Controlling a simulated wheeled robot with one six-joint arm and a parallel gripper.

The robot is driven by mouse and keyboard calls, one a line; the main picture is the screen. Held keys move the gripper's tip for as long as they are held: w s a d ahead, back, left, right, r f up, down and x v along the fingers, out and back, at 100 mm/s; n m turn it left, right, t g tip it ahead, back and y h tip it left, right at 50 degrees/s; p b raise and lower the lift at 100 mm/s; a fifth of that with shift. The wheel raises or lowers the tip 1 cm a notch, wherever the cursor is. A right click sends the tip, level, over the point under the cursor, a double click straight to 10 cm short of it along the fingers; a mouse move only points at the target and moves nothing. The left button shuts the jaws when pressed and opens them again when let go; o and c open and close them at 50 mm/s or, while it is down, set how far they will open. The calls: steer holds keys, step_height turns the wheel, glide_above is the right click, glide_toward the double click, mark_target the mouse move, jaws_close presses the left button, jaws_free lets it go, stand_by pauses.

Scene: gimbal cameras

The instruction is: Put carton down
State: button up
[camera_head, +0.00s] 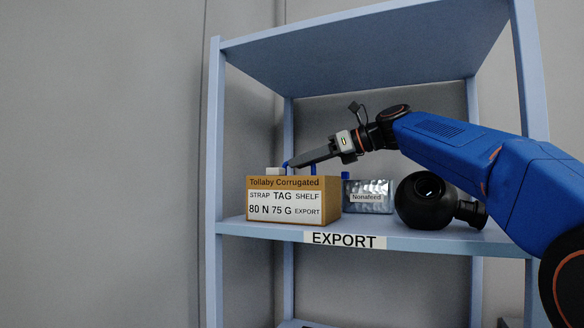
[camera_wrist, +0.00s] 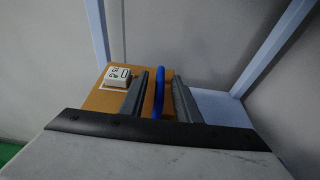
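The carton (camera_head: 322,205) is a brown box with a white printed label on its front. It appears to rest upright on the left part of the EXPORT shelf (camera_head: 420,238). A blue strap (camera_wrist: 159,92) stands up from its top. My gripper (camera_head: 288,165) is over the carton's top. In the wrist view my gripper (camera_wrist: 164,78) has one finger on each side of the strap, with small gaps showing, so it looks open around it. A small white block with dark markings (camera_wrist: 117,76) sits on the carton's top, left of the fingers.
A silver box labelled Nonafeed (camera_head: 368,197) stands just right of the carton. A black round gimbal camera (camera_head: 425,203) stands farther right, under my arm. Blue shelf posts (camera_head: 215,150) and an upper shelf (camera_head: 360,50) frame the space. Little free shelf shows left of the carton.

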steer(key=v, duration=0.6)
steer(key=shift+s+d+r, duration=0.1)
steer(key=shift+d, duration=0.25)
steer(key=shift+s+d+r, duration=0.15)
steer(key=shift+d, duration=0.2)
